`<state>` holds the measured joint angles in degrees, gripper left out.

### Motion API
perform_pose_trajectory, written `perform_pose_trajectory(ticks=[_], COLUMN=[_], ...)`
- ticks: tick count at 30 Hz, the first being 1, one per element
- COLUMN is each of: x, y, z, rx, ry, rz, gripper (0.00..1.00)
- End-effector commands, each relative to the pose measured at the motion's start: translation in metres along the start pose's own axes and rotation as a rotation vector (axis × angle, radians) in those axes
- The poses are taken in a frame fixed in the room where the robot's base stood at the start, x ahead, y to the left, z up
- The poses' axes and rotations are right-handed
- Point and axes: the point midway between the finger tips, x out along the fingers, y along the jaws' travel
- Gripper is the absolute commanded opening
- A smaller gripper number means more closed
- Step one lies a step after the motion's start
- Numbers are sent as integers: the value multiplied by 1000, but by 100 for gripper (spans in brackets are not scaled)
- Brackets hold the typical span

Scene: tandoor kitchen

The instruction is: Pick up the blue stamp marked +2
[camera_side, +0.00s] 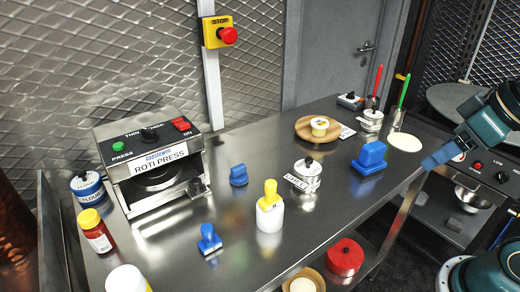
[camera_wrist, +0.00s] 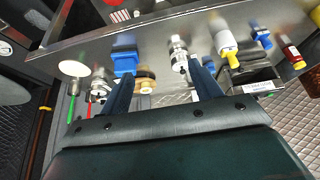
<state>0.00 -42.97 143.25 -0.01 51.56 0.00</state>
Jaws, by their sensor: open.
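Three blue stamp-like pieces stand on the steel counter (camera_side: 330,215). A large one (camera_side: 371,158) is at the right, a small one (camera_side: 238,175) is beside the press, and another small one (camera_side: 209,240) is near the front edge. No +2 marking is readable, so I cannot tell which carries it. My gripper (camera_side: 440,158) is at the right, raised, apart from the large blue piece. In the wrist view my gripper (camera_wrist: 160,70) has its blue fingers spread with nothing held. The large blue piece (camera_wrist: 125,60) shows near the left finger; a small blue one (camera_wrist: 262,37) is far right.
A roti press (camera_side: 155,165) stands at the left. A white bottle with a yellow top (camera_side: 269,215), a metal tin (camera_side: 306,176) and a wooden plate (camera_side: 302,128) stand mid-counter. A canister (camera_side: 370,121) with red and green utensils nearby is at the back right.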

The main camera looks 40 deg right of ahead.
Motion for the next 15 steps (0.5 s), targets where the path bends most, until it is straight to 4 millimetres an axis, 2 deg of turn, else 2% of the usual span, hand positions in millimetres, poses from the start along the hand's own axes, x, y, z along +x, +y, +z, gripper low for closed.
perform_pose_trajectory(ticks=[1, 3, 15], x=[0, 0, 0], y=[0, 0, -2], z=[0, 0, -4], rx=[0, 0, -10], ry=[0, 0, -1], rz=[0, 0, -5], gripper=[59, 48, 48])
